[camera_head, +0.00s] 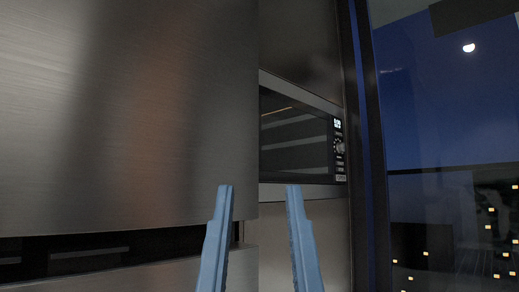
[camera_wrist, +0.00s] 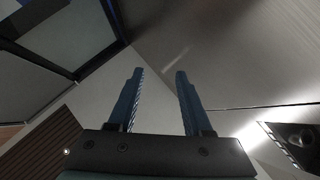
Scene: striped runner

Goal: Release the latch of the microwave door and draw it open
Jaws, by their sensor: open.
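The microwave (camera_head: 293,143) is built into the wall right of centre in the head view, with a dark glass door and a silver frame. Its control panel (camera_head: 339,148) with a lit display and a knob is on its right side. The microwave door looks shut. Its left part is hidden behind a large brushed-metal panel. My gripper (camera_head: 259,189) has two blue fingers, spread apart with nothing between them. It is in front of and below the microwave, apart from it. In the wrist view my gripper (camera_wrist: 158,72) is also open and empty, and I cannot make out the microwave there.
The large brushed-metal panel (camera_head: 125,110) fills the left of the head view, with a dark gap below it. A window (camera_head: 440,130) with a night sky is on the right. In the wrist view, a striped brown mat (camera_wrist: 45,145) lies at lower left and a stove-like part (camera_wrist: 295,138) at right.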

